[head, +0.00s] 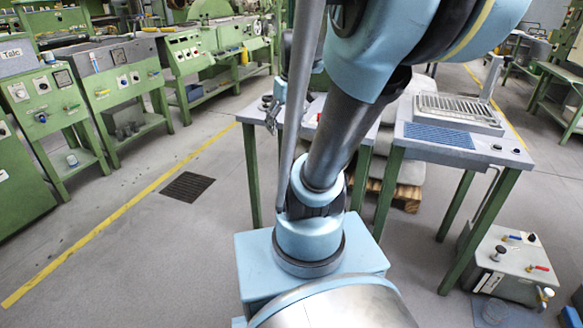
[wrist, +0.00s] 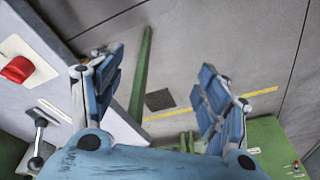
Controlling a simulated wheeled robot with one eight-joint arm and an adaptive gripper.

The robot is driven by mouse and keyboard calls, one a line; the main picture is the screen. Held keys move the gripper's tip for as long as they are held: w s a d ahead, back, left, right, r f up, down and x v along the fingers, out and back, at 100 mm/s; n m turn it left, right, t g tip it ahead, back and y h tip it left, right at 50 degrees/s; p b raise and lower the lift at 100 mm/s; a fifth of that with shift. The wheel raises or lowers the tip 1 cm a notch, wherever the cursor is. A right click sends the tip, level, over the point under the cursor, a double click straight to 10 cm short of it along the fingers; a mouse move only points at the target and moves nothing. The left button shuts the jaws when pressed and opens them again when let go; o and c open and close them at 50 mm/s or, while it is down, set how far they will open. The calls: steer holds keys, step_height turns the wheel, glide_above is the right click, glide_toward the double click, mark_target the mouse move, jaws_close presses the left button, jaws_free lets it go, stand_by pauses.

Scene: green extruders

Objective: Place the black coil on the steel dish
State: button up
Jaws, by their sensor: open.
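My gripper (wrist: 165,75) is open in the wrist view, its two blue fingers spread wide with nothing between them. It points down past the edge of a grey tabletop (wrist: 95,20), with floor showing between the fingers. I cannot make out the black coil or the steel dish in either view.
A red knob (wrist: 17,69) and a small lever (wrist: 40,125) are on the grey top, left of my gripper. A slatted machine (head: 455,112) stands on the right-hand table. A floor grate (head: 187,186) lies in open floor at left. Green machines (head: 125,80) line the left.

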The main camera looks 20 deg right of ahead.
steer(key=s+f+m+h, duration=0.1)
steer(key=s+f+m, duration=0.2)
steer(key=s+f, duration=0.6)
steer(key=shift+s+a+f, duration=0.15)
steer(key=shift+s+f, duration=0.15)
steer(key=shift+s, duration=0.65)
steer(key=shift+w+f, duration=0.2)
steer(key=shift+w, duration=0.2)
